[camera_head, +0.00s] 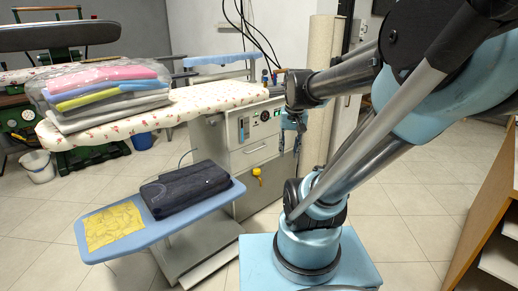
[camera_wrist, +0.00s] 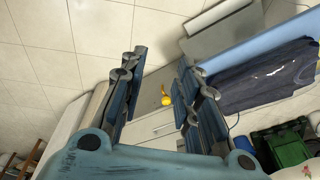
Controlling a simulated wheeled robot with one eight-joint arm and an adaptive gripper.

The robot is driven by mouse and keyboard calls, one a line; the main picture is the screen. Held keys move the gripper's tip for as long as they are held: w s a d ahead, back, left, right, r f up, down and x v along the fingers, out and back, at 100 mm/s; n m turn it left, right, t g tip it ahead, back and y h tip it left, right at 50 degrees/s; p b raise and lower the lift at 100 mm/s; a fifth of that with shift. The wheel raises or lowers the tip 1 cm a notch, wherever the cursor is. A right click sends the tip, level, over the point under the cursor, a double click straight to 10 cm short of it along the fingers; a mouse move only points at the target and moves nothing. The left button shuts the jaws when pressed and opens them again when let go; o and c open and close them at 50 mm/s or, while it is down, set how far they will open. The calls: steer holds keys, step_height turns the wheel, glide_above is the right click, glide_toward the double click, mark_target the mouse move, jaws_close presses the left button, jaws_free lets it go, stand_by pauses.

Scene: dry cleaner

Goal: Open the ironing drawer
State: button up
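The ironing drawer (camera_head: 253,158) is a light grey front panel on the ironing station's metal cabinet, below the ironing board. It looks shut, with a thin handle (camera_head: 256,149) near its upper edge. My gripper (camera_head: 290,142) points down to the right of the drawer front, apart from the handle. In the wrist view my gripper (camera_wrist: 160,82) is open, with its two blue-grey fingers spread and nothing between them. The grey cabinet front (camera_wrist: 152,125) shows beyond and between the fingers; the drawer's edges are partly hidden there.
A yellow valve (camera_head: 257,175) sticks out below the drawer. A blue side board (camera_head: 142,240) with dark folded clothing (camera_head: 185,188) stands left. Folded bagged clothes (camera_head: 105,90) lie on the floral ironing board (camera_head: 205,100). A wooden shelf stands far right.

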steer(key=w+r+m, duration=0.2)
steer(key=w+r, duration=0.2)
steer(key=w, duration=0.7)
steer(key=m+y, duration=0.1)
steer(key=m, duration=0.6)
glide_above(258, 149)
steer(key=s+d, duration=0.2)
steer(key=s+d+f+x, duration=0.1)
steer(key=s+x, duration=0.1)
steer(key=x, duration=1.6)
steer(key=s+x, duration=0.1)
steer(key=x, duration=1)
steer(key=shift+s+d+f, duration=0.1)
steer(key=shift+s+f, duration=0.05)
steer(key=shift+c, duration=0.6)
jaws_close()
